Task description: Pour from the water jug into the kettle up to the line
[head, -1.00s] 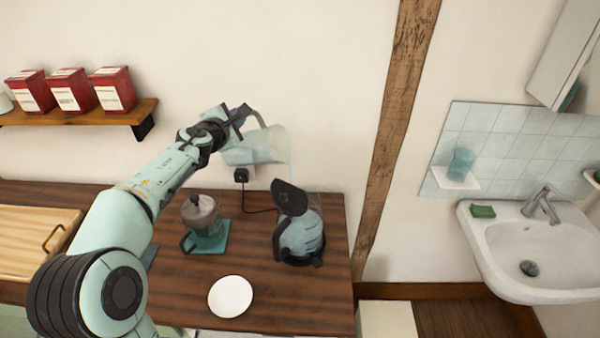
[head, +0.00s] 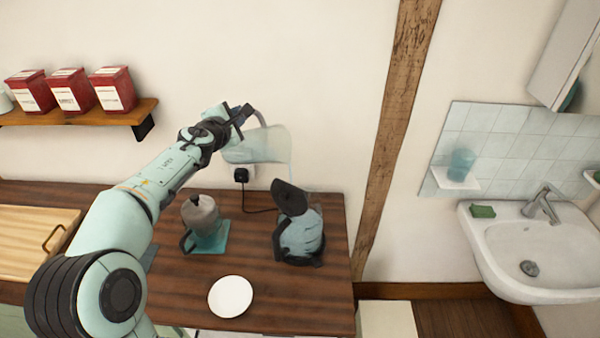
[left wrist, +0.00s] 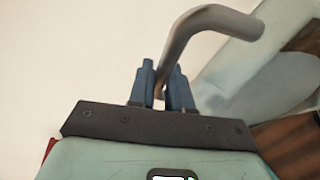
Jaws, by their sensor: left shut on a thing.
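The water jug (head: 262,146) is a pale translucent jug held in the air above and behind the kettle, tipped with its mouth to the right. My left gripper (head: 240,115) is shut on its handle; the left wrist view shows the grey handle (left wrist: 205,18) between the blue fingers (left wrist: 162,92). The kettle (head: 301,236) stands on the counter with its dark lid (head: 290,197) raised. A faint thin streak runs down from the jug's lip toward the kettle's open top. The water level and line in the kettle cannot be made out. My right gripper is out of view.
A moka pot (head: 202,215) stands on a teal mat (head: 222,243) left of the kettle. A white plate (head: 230,296) lies in front on the wooden counter (head: 180,287). A black cord runs from the wall plug (head: 241,175) toward the kettle. A washbasin (head: 530,250) is at right.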

